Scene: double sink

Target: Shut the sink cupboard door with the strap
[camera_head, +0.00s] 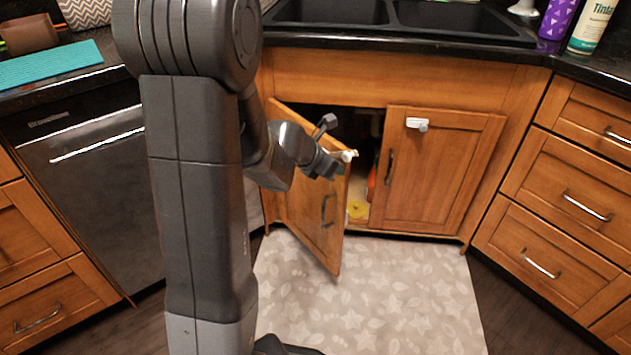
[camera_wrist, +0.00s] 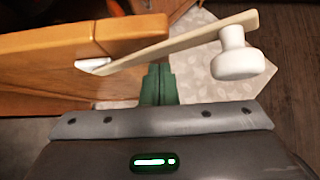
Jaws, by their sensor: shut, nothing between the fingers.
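The left sink cupboard door (camera_head: 312,200) stands partly open, swung out over the mat. It also shows in the wrist view (camera_wrist: 90,42). A beige strap (camera_wrist: 180,42) is fixed near the door's free edge and sticks out past it. A white knob (camera_wrist: 238,56) is at the strap's free end. The right cupboard door (camera_head: 440,175) is shut, with a white catch (camera_head: 416,124) near its top left. My gripper (camera_head: 337,168) is by the open door's top free corner. In the wrist view its green fingers (camera_wrist: 158,80) are together and empty, close to the strap and door edge; contact is unclear.
A patterned mat (camera_head: 370,300) covers the floor before the cupboard. A dishwasher (camera_head: 90,190) is at the left and drawers (camera_head: 560,200) at the right. Dark countertop (camera_head: 400,46) overhangs the doors. Items show inside the cupboard gap (camera_head: 362,185).

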